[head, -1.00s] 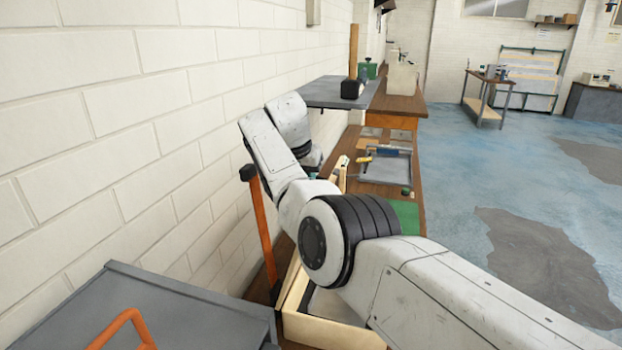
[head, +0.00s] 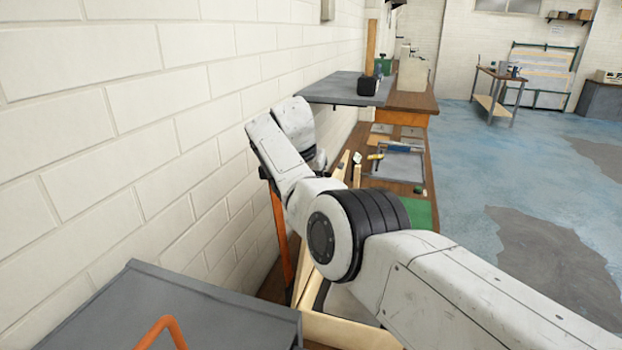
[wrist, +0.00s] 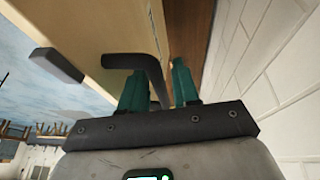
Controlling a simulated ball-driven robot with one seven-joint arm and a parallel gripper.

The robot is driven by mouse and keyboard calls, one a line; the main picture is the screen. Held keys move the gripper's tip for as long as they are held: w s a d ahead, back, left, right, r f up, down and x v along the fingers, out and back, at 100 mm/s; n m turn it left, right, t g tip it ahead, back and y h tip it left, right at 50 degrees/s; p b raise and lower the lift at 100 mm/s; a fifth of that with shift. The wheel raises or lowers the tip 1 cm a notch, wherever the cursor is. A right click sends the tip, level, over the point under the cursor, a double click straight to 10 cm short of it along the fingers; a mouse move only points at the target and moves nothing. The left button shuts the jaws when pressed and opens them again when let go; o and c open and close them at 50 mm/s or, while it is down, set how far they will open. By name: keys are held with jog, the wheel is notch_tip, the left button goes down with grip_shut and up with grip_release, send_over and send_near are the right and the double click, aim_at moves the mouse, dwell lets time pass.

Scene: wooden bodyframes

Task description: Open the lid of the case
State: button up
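A pale wooden case (head: 345,331) stands on the bench below my arm in the head view. A slanted pale wooden board (head: 307,284) rises at its wall side; most of the case is hidden by my arm. In the wrist view, a broad pale wooden panel (wrist: 95,28) has a dark bent handle (wrist: 140,62) on it. My gripper (wrist: 160,92) has two teal fingers apart, with the handle's lower end showing between them. I cannot tell whether either finger touches it. In the head view the fingers are hidden behind my arm.
A grey metal box (head: 210,305) with an orange handle (head: 162,330) is at the lower left. An orange post (head: 279,235) stands by the white brick wall (head: 110,100). The floor at right is open.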

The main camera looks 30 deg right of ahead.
jog(key=shift+o, duration=0.7)
jog(key=shift+r, duration=0.25)
jog(key=shift+d+r, duration=0.1)
jog(key=shift+r, duration=0.25)
jog(key=b+v, duration=0.3)
jog(key=v, duration=0.7)
jog(key=shift+s+r, duration=0.1)
